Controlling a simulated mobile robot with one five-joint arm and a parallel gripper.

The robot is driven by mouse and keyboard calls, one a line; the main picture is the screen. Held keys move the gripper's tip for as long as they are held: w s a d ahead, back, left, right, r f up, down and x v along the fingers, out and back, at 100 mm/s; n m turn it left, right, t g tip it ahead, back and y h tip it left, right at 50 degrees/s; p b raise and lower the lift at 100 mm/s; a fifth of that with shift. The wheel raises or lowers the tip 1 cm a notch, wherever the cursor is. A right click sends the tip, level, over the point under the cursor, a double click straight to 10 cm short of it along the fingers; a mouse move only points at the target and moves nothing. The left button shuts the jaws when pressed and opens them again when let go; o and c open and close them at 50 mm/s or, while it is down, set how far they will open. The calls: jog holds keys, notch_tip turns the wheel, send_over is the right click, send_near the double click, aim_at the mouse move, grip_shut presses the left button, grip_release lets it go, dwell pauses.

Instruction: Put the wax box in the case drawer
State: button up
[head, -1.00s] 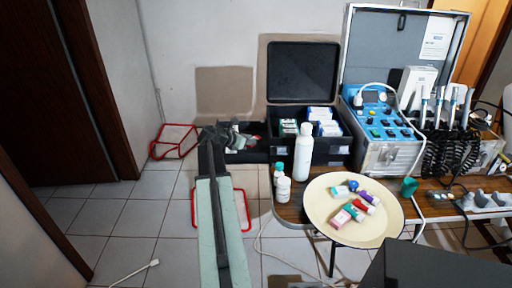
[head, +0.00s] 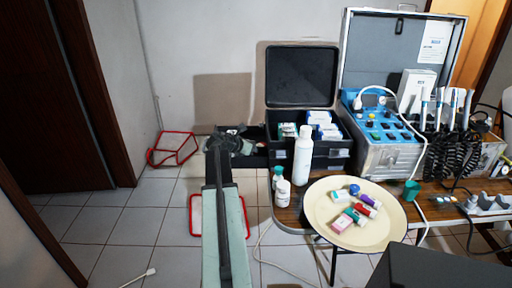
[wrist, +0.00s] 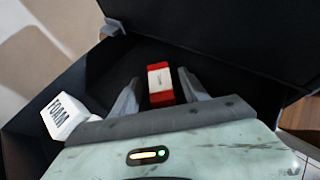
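The red and white box (wrist: 160,86), which I take for the wax box, lies on a black surface in the wrist view, between the tips of my gripper (wrist: 159,77). The fingers are apart, with a gap visible on the left of the box; contact on the right is hard to tell. The black surface looks like the inside of the case drawer (wrist: 75,80). In the head view my gripper (head: 236,143) is over the black drawer (head: 258,160), left of the open black case (head: 303,112), and hides most of its inside.
A white lettered box (wrist: 66,116) lies left of my gripper.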

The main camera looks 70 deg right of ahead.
jog(key=shift+r, duration=0.15)
jog(key=p+v, duration=0.6)
jog(key=v, duration=0.5)
jog(key=shift+a+r, duration=0.15)
jog(key=shift+r, duration=0.1)
jog(key=shift+w+a, duration=0.25)
